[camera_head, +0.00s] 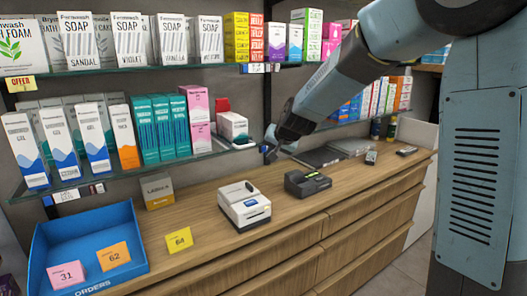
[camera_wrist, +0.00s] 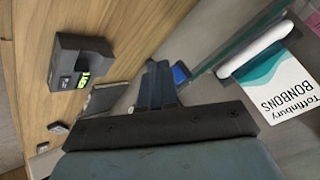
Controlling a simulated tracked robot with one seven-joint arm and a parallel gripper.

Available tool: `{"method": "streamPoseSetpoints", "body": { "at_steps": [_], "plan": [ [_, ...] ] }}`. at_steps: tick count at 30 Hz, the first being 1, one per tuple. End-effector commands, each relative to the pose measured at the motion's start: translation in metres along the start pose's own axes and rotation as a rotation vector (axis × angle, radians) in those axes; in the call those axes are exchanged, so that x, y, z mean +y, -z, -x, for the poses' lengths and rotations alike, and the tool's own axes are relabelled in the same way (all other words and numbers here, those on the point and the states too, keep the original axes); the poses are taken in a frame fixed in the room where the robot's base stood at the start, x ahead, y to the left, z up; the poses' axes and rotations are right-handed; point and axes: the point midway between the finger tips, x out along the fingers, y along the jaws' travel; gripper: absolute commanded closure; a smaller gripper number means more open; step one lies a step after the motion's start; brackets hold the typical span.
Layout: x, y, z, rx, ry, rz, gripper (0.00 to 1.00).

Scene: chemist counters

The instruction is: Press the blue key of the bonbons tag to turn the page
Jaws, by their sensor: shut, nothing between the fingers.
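My gripper (camera_head: 269,152) is shut and empty, at the right end of the lower left shelf. In the wrist view its fingers (camera_wrist: 157,68) are together and point up the picture. A small blue patch (camera_wrist: 181,73), perhaps the blue key, shows just right of the fingertips. I cannot tell whether they touch it. A white and teal box marked Toffinbury Bonbons (camera_wrist: 272,82) is at the right of the wrist view. The tag's page is not readable, and the gripper is small and dark in the head view.
The glass shelf (camera_head: 150,160) holds several boxes close to my gripper. Below, the wooden counter (camera_head: 225,235) carries a white printer-like device (camera_head: 244,207), a dark device with a green display (camera_head: 307,184) and a blue orders tray (camera_head: 45,250).

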Motion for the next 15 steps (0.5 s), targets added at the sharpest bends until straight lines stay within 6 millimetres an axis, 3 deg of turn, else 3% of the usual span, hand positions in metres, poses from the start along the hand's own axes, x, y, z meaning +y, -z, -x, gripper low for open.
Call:
{"method": "streamPoseSetpoints", "body": {
  "at_steps": [15],
  "plan": [
    [0.0076,-0.0066,0.0100,0.000,0.000,-0.001,1.00]
  ]
}}
